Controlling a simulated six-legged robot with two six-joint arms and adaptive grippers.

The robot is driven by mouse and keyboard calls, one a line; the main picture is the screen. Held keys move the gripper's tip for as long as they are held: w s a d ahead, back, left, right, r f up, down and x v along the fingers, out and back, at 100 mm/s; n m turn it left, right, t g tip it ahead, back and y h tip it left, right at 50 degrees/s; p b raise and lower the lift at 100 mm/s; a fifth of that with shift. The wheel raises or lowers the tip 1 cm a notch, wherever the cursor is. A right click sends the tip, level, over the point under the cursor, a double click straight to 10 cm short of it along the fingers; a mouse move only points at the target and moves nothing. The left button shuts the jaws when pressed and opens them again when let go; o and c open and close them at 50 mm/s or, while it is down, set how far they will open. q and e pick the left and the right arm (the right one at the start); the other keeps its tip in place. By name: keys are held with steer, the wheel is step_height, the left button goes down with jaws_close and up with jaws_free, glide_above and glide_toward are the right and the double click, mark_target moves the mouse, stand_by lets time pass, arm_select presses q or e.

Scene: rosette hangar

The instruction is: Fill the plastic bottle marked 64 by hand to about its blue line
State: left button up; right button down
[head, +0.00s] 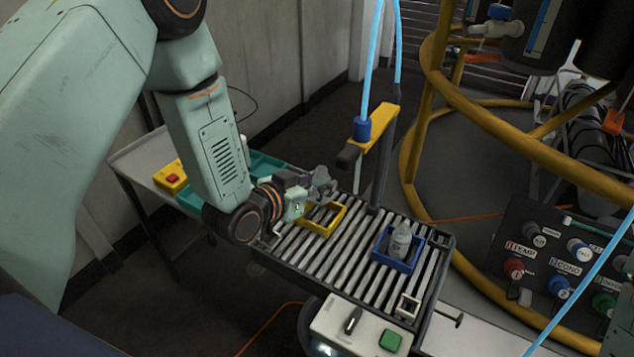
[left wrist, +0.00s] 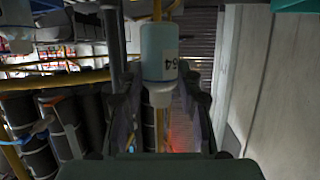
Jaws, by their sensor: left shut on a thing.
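My left gripper (head: 322,185) is above the yellow-rimmed tray (head: 335,229) on the slatted table. In the left wrist view the gripper (left wrist: 160,108) is shut on a pale plastic bottle marked 64 (left wrist: 160,58). That view is upside down, so the bottle is upright. In the head view I cannot make this bottle out at the gripper. A second pale bottle (head: 400,242) stands in the blue tray (head: 394,263); a pale bottle also shows at the left wrist view's upper left (left wrist: 17,25). My right gripper is not in view.
A yellow arm (head: 378,128) on a grey post carries a blue fitting (head: 362,130) with a light-blue hose. A control box with a green button (head: 390,341) sits at the table's front. Yellow tube frame (head: 480,115) and labelled valve panel stand right. A red button box (head: 171,178) is left.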

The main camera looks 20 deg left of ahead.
mark_target(317, 202)
arm_select(q)
step_height(317, 202, down, 2)
steer(key=shift+b, duration=0.65)
steer(key=shift+r, duration=0.2)
steer(key=shift+f, duration=0.1)
steer(key=shift+f, duration=0.25)
steer(key=shift+f, duration=0.15)
steer(key=shift+f+b, duration=0.65)
steer(key=shift+f, duration=0.25)
steer(key=shift+f, duration=0.3)
steer(key=shift+f, duration=0.25)
steer(key=shift+f, duration=0.1)
stand_by(0.4)
